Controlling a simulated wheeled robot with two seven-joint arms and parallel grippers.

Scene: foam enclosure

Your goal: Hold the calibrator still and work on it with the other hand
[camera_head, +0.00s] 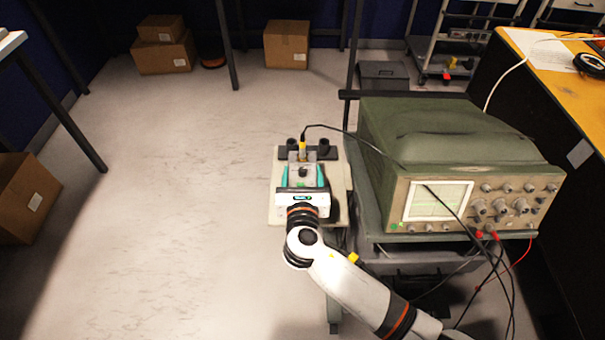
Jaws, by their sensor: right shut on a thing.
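The calibrator (304,171) appears to be the small pale-grey unit with a dark round spot, on a light shelf left of the oscilloscope. My right gripper (303,172), on the white arm from the lower right, has its teal fingers on either side of this unit and is shut on it. The gripper body hides the unit's near end. A yellow-tipped plug (302,149) stands at its far end, with a black cable running right. A dark bar with two round black knobs lies just behind. My left gripper is not in view.
A green oscilloscope (440,140) with a lit screen stands on a dark cart close on the right; black and red leads hang from its front. A yellow-topped bench (560,75) is further right. Cardboard boxes (287,43) lie at the back.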

